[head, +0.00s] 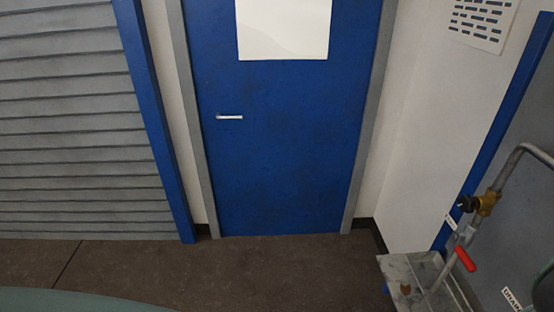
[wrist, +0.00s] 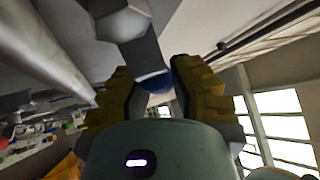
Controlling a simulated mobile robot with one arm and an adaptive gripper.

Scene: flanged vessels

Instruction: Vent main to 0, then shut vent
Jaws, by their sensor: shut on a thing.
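In the wrist view my gripper (wrist: 157,88) has its two yellow-padded fingers closed around a grey part with a blue piece (wrist: 154,81) low between them. I cannot tell which fitting this is; the fingers hide part of it. My gripper is not in the head view. At the right of the head view a grey pipe (head: 515,163) carries a brass valve (head: 486,203) with a black knob (head: 467,204). Below it is a red lever (head: 465,259). No gauge reading shows, so the main's pressure cannot be read.
A grey metal trough (head: 401,268) stands under the valve pipe. A blue door (head: 285,150) with a white sheet (head: 284,28) is ahead, beside a grey slatted shutter (head: 70,120). The brown floor (head: 290,270) before the door is clear. Bright windows (wrist: 275,127) show in the wrist view.

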